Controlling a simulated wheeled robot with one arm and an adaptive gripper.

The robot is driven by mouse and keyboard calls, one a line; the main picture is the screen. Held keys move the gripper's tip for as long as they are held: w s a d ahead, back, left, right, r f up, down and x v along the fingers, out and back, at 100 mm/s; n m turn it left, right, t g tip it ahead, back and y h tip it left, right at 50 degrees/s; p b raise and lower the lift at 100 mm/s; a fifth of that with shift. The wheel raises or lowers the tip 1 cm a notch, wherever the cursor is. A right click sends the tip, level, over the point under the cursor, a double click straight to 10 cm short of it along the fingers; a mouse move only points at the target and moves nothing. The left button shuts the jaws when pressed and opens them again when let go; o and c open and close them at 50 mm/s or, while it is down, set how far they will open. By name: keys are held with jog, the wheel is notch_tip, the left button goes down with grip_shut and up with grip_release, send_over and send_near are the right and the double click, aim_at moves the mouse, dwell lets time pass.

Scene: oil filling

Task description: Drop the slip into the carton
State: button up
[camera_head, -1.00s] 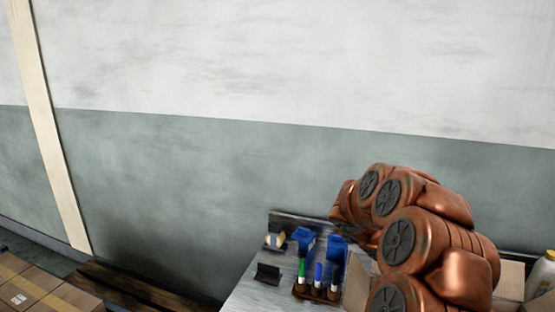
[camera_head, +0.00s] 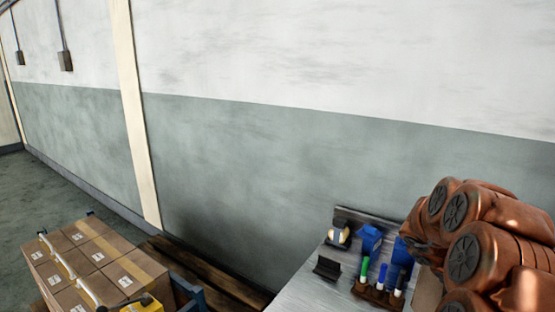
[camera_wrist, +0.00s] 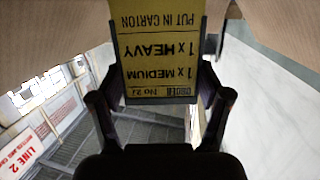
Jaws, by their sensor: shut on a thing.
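The slip (camera_wrist: 157,52) is a yellow card with black print, upside down in the wrist view, reading "1 x MEDIUM", "1 x HEAVY" and "PUT IN CARTON". My gripper (camera_wrist: 160,92) is shut on it, with a dark finger at each side edge. Tan cardboard-like surfaces fill the top of the wrist view beyond the slip. In the head view a strip of the open carton (camera_head: 427,294) shows at the bottom right. My copper-coloured arm hides most of it, and my gripper and the slip are hidden there too.
A metal table (camera_head: 308,289) holds a rack of markers (camera_head: 378,292), blue items (camera_head: 371,238), a black stand (camera_head: 327,267) and a tape dispenser (camera_head: 338,237). Stacked closed boxes (camera_head: 98,254) stand at the left. A wall runs behind. The wrist view shows a "LINE 2" sign (camera_wrist: 25,150).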

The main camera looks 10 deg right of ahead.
jog(key=o, duration=0.7)
jog(key=shift+c, duration=0.2)
jog(key=shift+w, duration=0.1)
jog(key=v, duration=0.7)
jog(key=shift+w, duration=0.15)
jog(key=shift+a, duration=0.1)
